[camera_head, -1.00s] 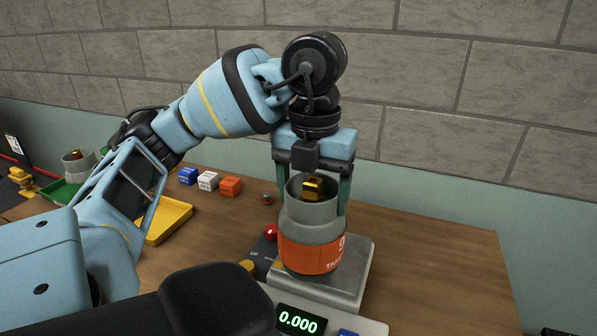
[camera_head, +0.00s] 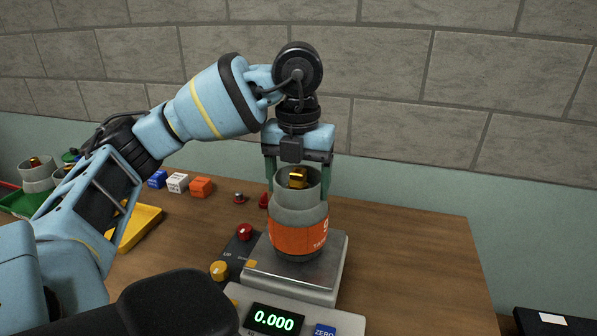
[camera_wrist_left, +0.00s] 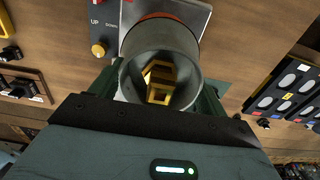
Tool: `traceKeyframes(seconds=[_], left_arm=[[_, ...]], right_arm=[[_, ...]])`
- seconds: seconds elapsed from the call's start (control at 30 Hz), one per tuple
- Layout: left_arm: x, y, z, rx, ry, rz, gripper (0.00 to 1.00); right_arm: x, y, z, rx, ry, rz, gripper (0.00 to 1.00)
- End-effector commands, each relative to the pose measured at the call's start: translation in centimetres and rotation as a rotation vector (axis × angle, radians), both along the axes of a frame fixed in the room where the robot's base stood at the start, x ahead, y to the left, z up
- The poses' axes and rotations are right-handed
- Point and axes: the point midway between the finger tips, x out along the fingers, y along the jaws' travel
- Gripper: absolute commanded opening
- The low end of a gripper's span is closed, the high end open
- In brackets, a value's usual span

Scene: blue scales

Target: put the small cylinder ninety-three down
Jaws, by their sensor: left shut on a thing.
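The small cylinder (camera_head: 295,236) is a grey gas bottle with an orange label, a dark base and a gold valve inside its collar. Part of a 9 shows on the label; the rest is turned away. My left gripper (camera_head: 298,188) is shut on its collar from above and holds it upright over the metal plate of the scale (camera_head: 333,258). Whether its base touches the plate I cannot tell. The display (camera_head: 274,320) reads 0.000. In the left wrist view the collar (camera_wrist_left: 160,55) sits between my fingers. My right gripper is not in view.
A red button (camera_head: 245,231) and a yellow button (camera_head: 219,270) stand left of the plate. Blue, white and orange blocks (camera_head: 178,183) and a yellow tray (camera_head: 138,228) lie further left. Other grey cylinders (camera_head: 38,172) stand far left. The wooden table (camera_head: 420,260) is clear at right.

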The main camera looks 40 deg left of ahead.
Motion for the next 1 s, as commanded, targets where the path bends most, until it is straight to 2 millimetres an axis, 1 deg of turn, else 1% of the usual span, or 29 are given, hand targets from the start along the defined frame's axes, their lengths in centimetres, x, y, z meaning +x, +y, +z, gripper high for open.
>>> traceKeyframes(seconds=[0.13, 0.53, 0.57, 0.7, 1.0], left_arm=[[0.0, 0.1, -0.8, 0.0, -0.008, 0.001, 0.04], [0.0, 0.0, -1.1, -0.001, -0.007, 0.001, 0.04], [-0.1, 0.0, -1.3, 0.001, -0.003, 0.001, 0.79], [-0.1, 0.0, -1.2, 0.001, -0.003, 0.001, 0.97], [-0.1, 0.0, -1.2, 0.001, -0.003, 0.001, 0.97]], right_arm=[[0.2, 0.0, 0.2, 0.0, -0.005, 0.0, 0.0], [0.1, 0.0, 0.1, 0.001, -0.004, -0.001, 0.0], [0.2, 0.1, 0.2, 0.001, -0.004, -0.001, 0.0], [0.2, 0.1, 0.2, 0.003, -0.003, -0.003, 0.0], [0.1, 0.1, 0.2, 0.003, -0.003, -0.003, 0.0]])
